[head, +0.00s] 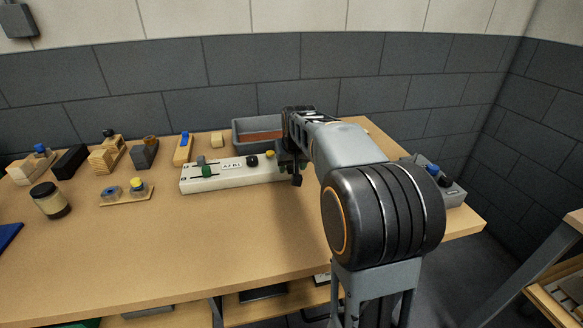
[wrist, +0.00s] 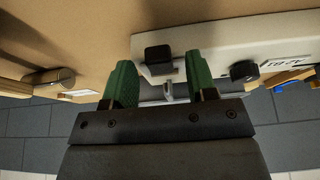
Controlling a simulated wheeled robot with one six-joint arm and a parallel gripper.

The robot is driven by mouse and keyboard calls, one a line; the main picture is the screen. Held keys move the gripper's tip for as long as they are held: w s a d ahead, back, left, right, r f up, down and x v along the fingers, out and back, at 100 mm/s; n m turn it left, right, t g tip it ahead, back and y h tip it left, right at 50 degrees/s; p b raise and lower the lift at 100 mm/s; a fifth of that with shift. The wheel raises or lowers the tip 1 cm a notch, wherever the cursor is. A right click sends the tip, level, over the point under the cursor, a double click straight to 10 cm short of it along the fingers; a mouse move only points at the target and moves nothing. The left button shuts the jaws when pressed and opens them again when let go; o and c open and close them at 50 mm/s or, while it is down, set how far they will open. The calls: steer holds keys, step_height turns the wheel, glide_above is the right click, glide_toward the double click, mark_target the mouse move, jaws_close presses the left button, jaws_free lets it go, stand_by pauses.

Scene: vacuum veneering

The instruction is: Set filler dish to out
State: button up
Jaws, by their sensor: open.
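A long white panel (head: 228,175) with a printed label lies near the back of the table. It carries a green knob (head: 207,171), a black knob (head: 252,160) and a yellow knob (head: 270,154). My gripper (head: 293,172) is over its right end and hides that end in the head view. In the wrist view the open green fingers (wrist: 160,78) stand on either side of a black square knob (wrist: 158,53) and a small metal piece (wrist: 168,90). Contact cannot be told. I cannot tell which part is the filler dish; no part is clearly marked so.
A grey tray (head: 236,136) with brown content stands behind the panel. A grey box with a blue button (head: 450,190) is at the right. Several small blocks, a jar (head: 50,200) and a small board (head: 118,201) are at the left. The front middle of the table is clear.

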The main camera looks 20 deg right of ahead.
steer(key=shift+w+f, duration=0.1)
steer(key=shift+f, duration=0.2)
jaws_close()
stand_by(0.5)
